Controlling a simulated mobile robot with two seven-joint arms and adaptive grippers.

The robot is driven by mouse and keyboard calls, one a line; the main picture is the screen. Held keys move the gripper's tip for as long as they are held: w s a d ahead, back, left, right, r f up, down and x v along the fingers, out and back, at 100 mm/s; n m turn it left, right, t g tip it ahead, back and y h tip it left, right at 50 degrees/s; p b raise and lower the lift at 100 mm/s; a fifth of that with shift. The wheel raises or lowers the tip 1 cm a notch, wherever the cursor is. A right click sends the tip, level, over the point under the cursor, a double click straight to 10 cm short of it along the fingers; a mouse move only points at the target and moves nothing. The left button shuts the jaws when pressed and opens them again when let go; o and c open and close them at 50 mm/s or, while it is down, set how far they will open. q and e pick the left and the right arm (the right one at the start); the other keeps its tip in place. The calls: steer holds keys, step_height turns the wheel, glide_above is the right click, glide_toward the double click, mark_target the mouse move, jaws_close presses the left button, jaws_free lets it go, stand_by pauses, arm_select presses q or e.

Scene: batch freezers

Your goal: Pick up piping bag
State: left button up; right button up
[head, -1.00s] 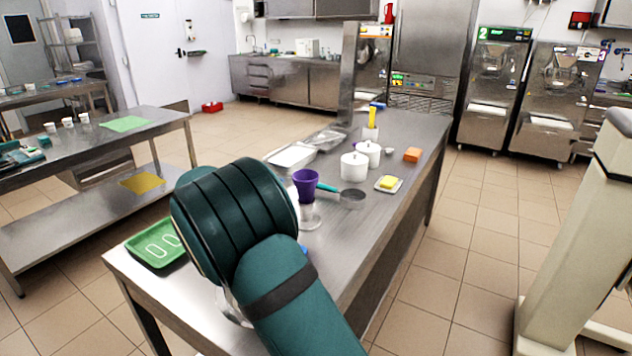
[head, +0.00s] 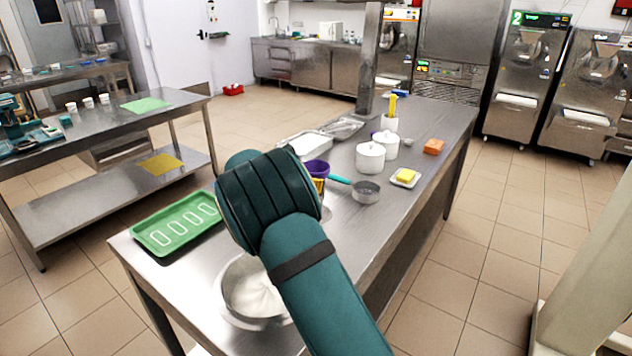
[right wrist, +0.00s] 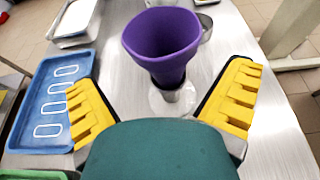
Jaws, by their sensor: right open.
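The purple piping bag (right wrist: 162,45) stands wide end up, its narrow end in a clear round-based holder (right wrist: 172,98) on the steel table. In the head view the piping bag (head: 316,169) shows just behind my right arm, which hides its lower part. My right gripper (right wrist: 163,98) is open, with its yellow ridged fingers apart on either side of the holder and the bag's lower end. In the head view only a bit of yellow finger (head: 318,186) shows past my arm. I cannot tell whether either finger touches. My left gripper is not in view.
A green tray with white ovals (head: 150,240) and a metal bowl (head: 230,300) are near the table's front. A blue tray (right wrist: 38,135) lies left of the gripper.

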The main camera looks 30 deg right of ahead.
steer(key=shift+s+x, duration=0.1)
steer(key=shift+x, duration=1.4)
steer(key=shift+s+x, duration=0.15)
steer(key=shift+x, duration=1.35)
steer(key=shift+f, duration=0.15)
steer(key=c, duration=1.2)
